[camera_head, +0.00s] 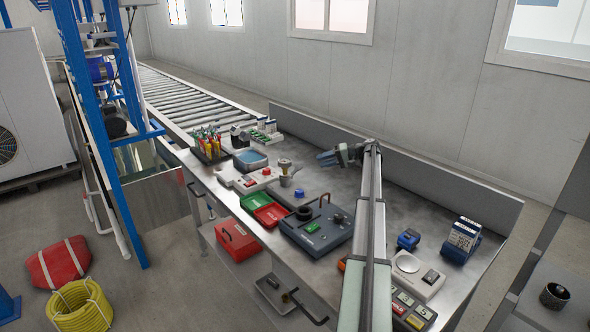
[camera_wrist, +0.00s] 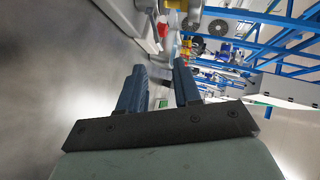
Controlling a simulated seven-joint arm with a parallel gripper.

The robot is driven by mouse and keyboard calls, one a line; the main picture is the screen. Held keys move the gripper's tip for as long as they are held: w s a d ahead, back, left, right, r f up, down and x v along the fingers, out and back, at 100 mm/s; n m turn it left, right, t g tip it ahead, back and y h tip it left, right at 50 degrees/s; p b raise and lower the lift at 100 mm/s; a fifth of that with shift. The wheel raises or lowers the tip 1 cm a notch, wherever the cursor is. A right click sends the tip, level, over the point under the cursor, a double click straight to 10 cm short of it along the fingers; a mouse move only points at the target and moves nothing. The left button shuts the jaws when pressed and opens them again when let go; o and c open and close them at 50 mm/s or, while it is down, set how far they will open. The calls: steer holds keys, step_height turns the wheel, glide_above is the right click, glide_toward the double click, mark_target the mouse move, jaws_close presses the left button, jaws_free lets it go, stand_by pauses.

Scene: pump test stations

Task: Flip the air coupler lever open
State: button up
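My gripper (camera_head: 326,158) is at the end of the arm, above the back of the workbench in the head view. Its two blue fingers are apart with nothing between them, as the wrist view (camera_wrist: 160,84) also shows. A small grey fitting with a brass-coloured top (camera_head: 285,169) stands on the bench to the left of the gripper, apart from it. A dark grey test unit (camera_head: 340,233) with a green panel and a copper-coloured bent handle or tube sits nearer the front. I cannot tell which part is the air coupler lever; the details are too small.
Red and green trays (camera_head: 264,209), a white box with a red button (camera_head: 252,181) and a holder of coloured tools (camera_head: 208,146) are on the left. A white scale-like device (camera_head: 412,272) and a blue-grey boxy device (camera_head: 461,240) are on the right. Bare bench lies below the gripper.

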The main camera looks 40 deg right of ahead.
mark_target(295, 168)
steer(key=shift+n, duration=0.9)
steer(key=x, duration=1.3)
steer(key=shift+w+a+f, duration=0.15)
steer(key=shift+w+f, duration=0.15)
steer(key=shift+w, duration=0.05)
jaws_close()
